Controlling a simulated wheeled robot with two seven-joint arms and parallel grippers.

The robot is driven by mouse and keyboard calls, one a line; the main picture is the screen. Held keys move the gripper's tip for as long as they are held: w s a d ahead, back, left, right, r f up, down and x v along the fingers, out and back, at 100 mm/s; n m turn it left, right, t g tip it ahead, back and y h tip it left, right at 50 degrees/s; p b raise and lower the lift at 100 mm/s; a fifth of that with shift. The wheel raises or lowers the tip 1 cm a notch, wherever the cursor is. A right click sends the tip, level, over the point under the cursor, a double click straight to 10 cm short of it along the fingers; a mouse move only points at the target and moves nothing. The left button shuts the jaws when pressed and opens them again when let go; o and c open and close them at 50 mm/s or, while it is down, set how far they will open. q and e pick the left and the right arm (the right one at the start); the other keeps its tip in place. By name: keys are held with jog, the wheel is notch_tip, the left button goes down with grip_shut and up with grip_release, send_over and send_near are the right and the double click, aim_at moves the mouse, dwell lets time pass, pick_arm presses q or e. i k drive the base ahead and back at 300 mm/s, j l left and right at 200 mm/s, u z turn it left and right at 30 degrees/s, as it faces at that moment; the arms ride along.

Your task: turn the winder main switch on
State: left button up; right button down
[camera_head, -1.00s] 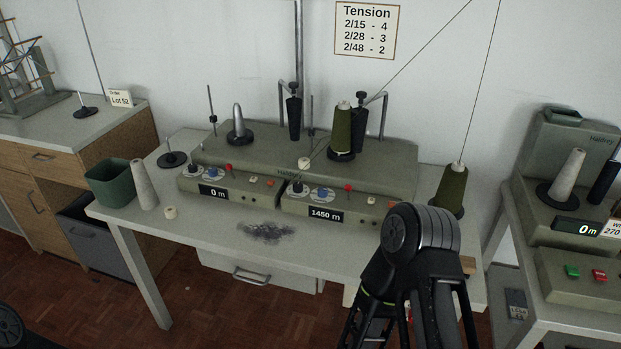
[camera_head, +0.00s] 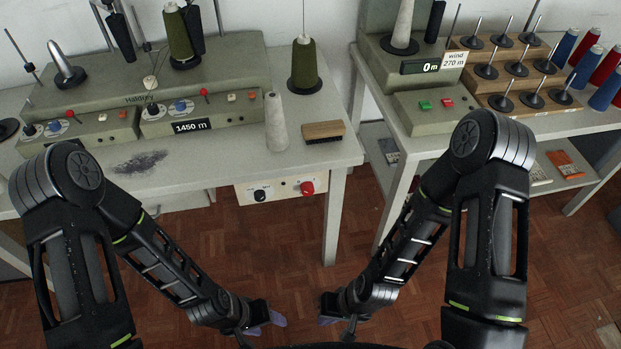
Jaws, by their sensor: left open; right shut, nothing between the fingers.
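A pale control panel (camera_head: 281,187) is fixed under the front edge of the winder table. It carries a black rotary knob (camera_head: 261,195) and a red knob (camera_head: 307,188); its small lettering is too small to read, so the knob's setting cannot be told. My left gripper (camera_head: 266,322) is open and empty, low over the floor, below and apart from the panel. My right gripper (camera_head: 328,312) is shut and empty, facing it, also clear of the panel.
A grey cone (camera_head: 276,122) and a brush (camera_head: 324,131) stand near the winder table's right end. Floor (camera_head: 300,255) is open between panel and grippers.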

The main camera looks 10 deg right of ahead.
aim_at(308, 189)
jog(key=k+l+z, duration=0.2)
jog(key=z, duration=0.15)
jog(key=k+l+z, duration=0.2)
jog(key=l+z, duration=0.15)
jog(key=k+l+z, duration=0.15)
jog(key=l+z, duration=0.2)
